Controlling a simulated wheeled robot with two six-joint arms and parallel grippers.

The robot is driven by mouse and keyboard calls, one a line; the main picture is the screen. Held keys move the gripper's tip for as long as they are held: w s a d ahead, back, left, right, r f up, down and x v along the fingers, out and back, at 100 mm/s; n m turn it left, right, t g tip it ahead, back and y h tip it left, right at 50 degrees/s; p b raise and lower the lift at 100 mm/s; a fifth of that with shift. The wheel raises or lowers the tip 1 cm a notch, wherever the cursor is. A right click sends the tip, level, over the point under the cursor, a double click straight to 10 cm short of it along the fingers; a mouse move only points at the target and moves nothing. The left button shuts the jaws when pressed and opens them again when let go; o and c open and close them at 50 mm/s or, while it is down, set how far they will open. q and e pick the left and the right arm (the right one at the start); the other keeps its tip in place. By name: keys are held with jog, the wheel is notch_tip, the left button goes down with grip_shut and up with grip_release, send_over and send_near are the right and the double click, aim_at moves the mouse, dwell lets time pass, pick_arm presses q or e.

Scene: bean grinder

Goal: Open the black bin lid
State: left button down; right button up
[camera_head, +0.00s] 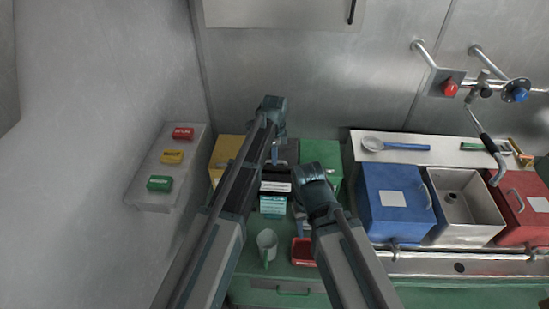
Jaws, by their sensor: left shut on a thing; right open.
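The black bin (291,152) stands at the back of the green counter, between a yellow bin and a green bin. My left arm covers much of it. My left gripper (279,161) is over the front of the black bin and shut on its lid handle, which is mostly hidden by the gripper. How far the lid is raised cannot be told from here. My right gripper (301,219) is open, lower and to the right, above the counter in front of the bins.
A yellow bin (228,148) and a green bin (322,152) flank the black bin. A blue box (395,200) and a sink (465,207) are right.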

pick_arm(q)
jog(key=w+r+g+p, duration=0.1)
jog(key=w+r+p, duration=0.5)
jog(key=r+p, duration=0.1)
jog(key=shift+w+r, duration=0.2)
jog(key=shift+r, duration=0.5)
